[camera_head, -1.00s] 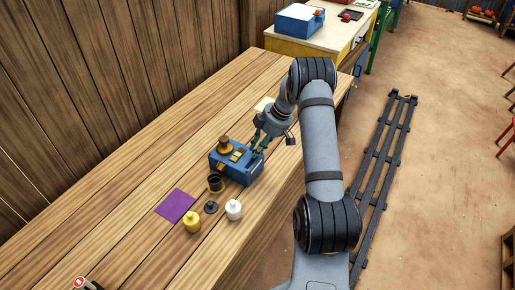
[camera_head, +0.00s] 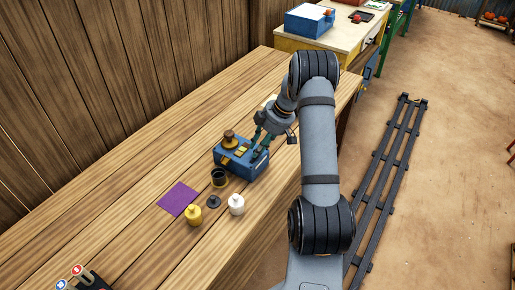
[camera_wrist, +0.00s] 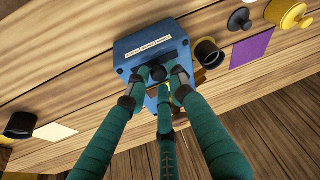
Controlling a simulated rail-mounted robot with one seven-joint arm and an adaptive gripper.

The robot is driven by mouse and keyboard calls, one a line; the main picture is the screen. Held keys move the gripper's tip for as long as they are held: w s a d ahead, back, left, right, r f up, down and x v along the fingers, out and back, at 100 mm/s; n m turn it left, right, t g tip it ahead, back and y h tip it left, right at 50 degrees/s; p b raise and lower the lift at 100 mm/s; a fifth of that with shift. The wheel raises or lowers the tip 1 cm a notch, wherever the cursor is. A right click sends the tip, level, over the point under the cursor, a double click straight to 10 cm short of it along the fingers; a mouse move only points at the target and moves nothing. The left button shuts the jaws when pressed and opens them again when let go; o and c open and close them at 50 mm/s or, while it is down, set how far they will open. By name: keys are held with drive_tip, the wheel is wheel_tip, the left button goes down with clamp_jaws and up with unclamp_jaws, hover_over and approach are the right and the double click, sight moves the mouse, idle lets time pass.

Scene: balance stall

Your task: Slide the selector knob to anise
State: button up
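The blue balance box (camera_head: 242,165) stands on the wooden counter, with a brass-coloured weight (camera_head: 229,141) on top. In the wrist view its blue face (camera_wrist: 128,48) carries a white strip (camera_wrist: 155,47) of several labels, too small to read. A dark round selector knob (camera_wrist: 158,73) sits below the strip, about under its middle. My gripper (camera_head: 258,151) is at the right end of the box. In the wrist view the green fingers of my gripper (camera_wrist: 160,80) reach around the knob, with tips close on either side. I cannot tell whether they touch it.
Near the box stand a dark cup (camera_head: 219,178), a yellow jar (camera_head: 194,216), a white jar (camera_head: 236,205) and a dark disc weight (camera_head: 213,202). A purple mat (camera_head: 177,199) lies to the left. A pale card (camera_wrist: 55,132) lies on the counter. The front counter is mostly clear.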

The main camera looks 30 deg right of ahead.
drive_tip(key=shift+o, duration=1.4)
drive_tip(key=shift+f, duration=0.1)
drive_tip(key=shift+s, duration=0.1)
drive_tip(key=v, duration=1.2)
drive_tip(key=shift+f, duration=0.1)
drive_tip(key=x, duration=1.2)
drive_tip(key=shift+w+p, duration=0.2)
drive_tip(key=shift+p, duration=0.15)
drive_tip(key=shift+d, duration=0.4)
